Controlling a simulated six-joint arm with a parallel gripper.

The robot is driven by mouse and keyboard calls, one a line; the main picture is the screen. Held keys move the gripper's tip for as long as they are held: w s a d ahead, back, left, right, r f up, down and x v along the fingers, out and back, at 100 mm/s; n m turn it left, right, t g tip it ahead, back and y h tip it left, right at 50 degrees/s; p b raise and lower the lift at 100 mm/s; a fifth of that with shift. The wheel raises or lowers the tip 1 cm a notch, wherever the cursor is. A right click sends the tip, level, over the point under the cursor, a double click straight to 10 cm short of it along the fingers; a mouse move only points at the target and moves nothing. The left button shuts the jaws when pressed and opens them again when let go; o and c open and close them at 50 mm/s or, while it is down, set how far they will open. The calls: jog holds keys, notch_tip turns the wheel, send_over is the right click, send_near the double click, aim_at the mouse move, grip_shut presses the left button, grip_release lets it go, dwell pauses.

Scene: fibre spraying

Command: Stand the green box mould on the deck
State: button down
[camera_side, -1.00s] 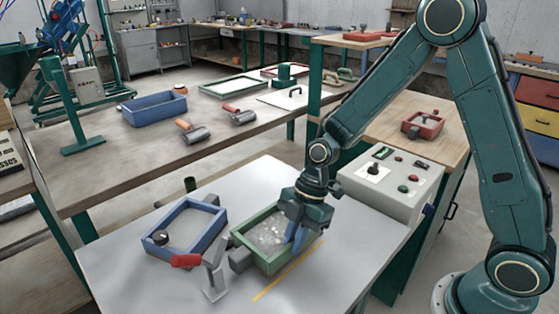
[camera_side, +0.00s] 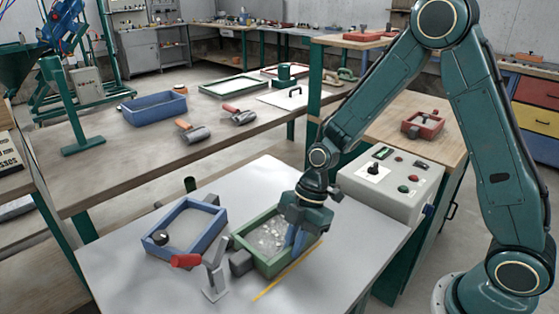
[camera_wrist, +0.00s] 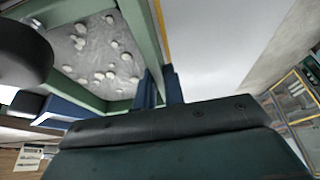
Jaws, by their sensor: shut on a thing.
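The green box mould (camera_side: 258,219) sits on the light grey deck (camera_side: 340,235), near the yellow line. It is an open frame with a grey floor and several pale lumps inside. My gripper (camera_side: 298,242) reaches down at its right wall, with its blue fingers shut on that wall. In the wrist view, the green wall (camera_wrist: 142,35) runs down to the fingers (camera_wrist: 162,88). The exact contact is partly hidden by the gripper body. The mould looks upright and level; I cannot tell any gap under it.
A blue frame mould (camera_side: 208,207) with a dark knob lies to the left. A red-handled tool (camera_side: 212,270) stands in front of it. A grey control box (camera_side: 390,185) with buttons is at the right. The deck is clear at front right.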

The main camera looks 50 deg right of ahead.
jog(key=shift+f, duration=0.1)
jog(key=c, duration=1.4)
grip_release()
jog(key=shift+f, duration=0.1)
jog(key=v, duration=1.4)
jog(key=shift+d, duration=0.1)
jog(key=v, duration=1.3)
jog(key=shift+r, duration=0.35)
jog(key=shift+s+d, duration=0.1)
